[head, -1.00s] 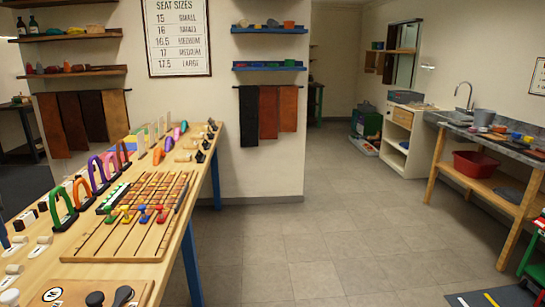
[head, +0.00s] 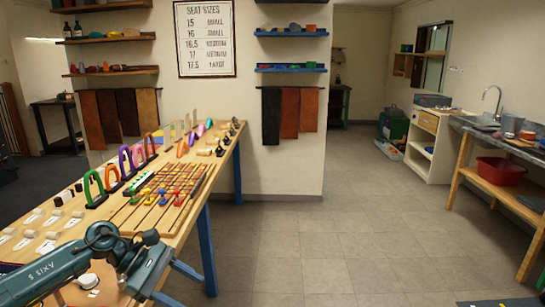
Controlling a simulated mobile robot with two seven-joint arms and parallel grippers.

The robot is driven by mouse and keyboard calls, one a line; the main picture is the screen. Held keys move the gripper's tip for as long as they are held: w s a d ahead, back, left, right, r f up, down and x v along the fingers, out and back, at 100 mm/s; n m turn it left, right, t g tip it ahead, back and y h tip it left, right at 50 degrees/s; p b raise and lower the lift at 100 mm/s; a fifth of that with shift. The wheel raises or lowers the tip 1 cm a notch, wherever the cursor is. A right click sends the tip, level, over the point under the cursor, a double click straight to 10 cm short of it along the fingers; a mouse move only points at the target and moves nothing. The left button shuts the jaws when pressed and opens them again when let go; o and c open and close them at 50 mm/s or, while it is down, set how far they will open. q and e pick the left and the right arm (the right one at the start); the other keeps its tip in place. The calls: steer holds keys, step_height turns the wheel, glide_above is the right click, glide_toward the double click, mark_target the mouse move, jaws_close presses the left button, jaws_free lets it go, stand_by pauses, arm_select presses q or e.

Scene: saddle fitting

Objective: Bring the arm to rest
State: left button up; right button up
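My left arm (head: 50,270), teal with dark joints, comes in from the lower left over the near end of the wooden workbench (head: 215,168). Its dark far end, with my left gripper (head: 145,278), hangs over the bench's near right edge. The fingers cannot be made out, so I cannot tell whether it is open or shut. No held thing shows there. My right gripper is not in view.
Coloured arches (head: 96,187), a slotted wooden board (head: 160,200) with coloured knobs and small labelled pieces stand on the bench. Wall shelves and hanging leather (head: 290,113) are behind. A sink counter (head: 510,145) with a red basin (head: 500,170) stands right. The floor (head: 350,240) between is clear.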

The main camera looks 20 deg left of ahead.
arm_select(q)
steer(key=s+d+f+n+t+h, duration=0.1)
steer(key=d+f+n+t, duration=0.2)
steer(key=d+n+t, duration=0.75)
steer(key=s+d+f+n+t+h, duration=0.15)
steer(key=d+n, duration=0.25)
steer(key=n, duration=1.3)
steer(key=s+d+f+n+g+y, duration=0.2)
steer(key=s+f+n+y, duration=0.7)
steer(key=n, duration=1.5)
steer(key=s+f+g, duration=0.2)
steer(key=s+f, duration=0.1)
steer(key=f, duration=0.2)
steer(key=shift+s+d+f, duration=0.15)
steer(key=shift+s+f, duration=0.05)
steer(key=shift+f, duration=0.2)
